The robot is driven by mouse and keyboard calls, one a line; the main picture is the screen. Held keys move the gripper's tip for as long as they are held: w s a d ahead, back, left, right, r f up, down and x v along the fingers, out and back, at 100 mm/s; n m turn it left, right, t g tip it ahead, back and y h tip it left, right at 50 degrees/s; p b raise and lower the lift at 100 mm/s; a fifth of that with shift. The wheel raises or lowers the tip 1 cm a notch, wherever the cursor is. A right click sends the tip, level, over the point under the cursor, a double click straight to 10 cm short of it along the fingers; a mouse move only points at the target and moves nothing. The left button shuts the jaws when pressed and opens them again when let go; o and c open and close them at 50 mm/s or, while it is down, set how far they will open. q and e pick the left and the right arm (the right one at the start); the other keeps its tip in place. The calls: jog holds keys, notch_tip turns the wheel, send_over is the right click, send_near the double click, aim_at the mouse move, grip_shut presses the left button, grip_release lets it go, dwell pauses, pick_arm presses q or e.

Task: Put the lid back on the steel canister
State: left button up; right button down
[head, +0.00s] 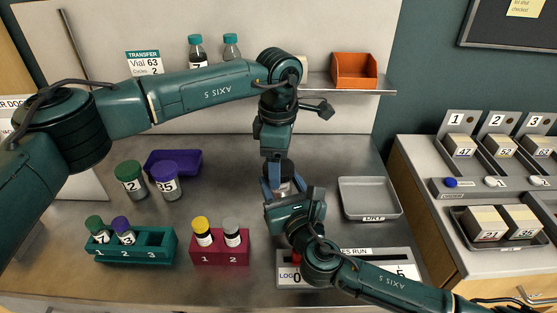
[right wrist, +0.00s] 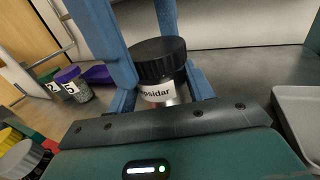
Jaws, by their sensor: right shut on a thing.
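The steel canister (right wrist: 160,97) stands upright in the right wrist view, its white label partly readable. The black lid (right wrist: 158,60) is at its mouth, level; I cannot tell whether it is fully seated. My right gripper (head: 285,190) is shut on the canister, with a blue finger on each side, also in the right wrist view (right wrist: 163,95). My left gripper (head: 277,172) points down from above. Its blue fingers are apart around the lid, one at the near left and one behind; I cannot tell whether they press on it. In the head view the arms partly hide the canister.
A grey tray (head: 370,212) lies right of the canister. A teal rack (head: 137,258) and a maroon rack (head: 220,259) with vials stand at the front left. Two jars (head: 166,187) stand by a purple tray (head: 188,158). An orange bin (head: 354,72) sits on the shelf.

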pick_arm(q)
jog(key=shift+o, duration=1.2)
jog(key=shift+r, duration=0.1)
notch_tip(320, 180, up, 12)
pick_arm(e)
jog(key=c, duration=0.5)
grip_release()
jog(key=shift+s, duration=0.1)
pick_arm(q)
jog(key=shift+f+b, duration=0.7)
jog(key=shift+f, duration=0.1)
pick_arm(e)
jog(key=v, duration=1.3)
jog(key=shift+d, duration=0.1)
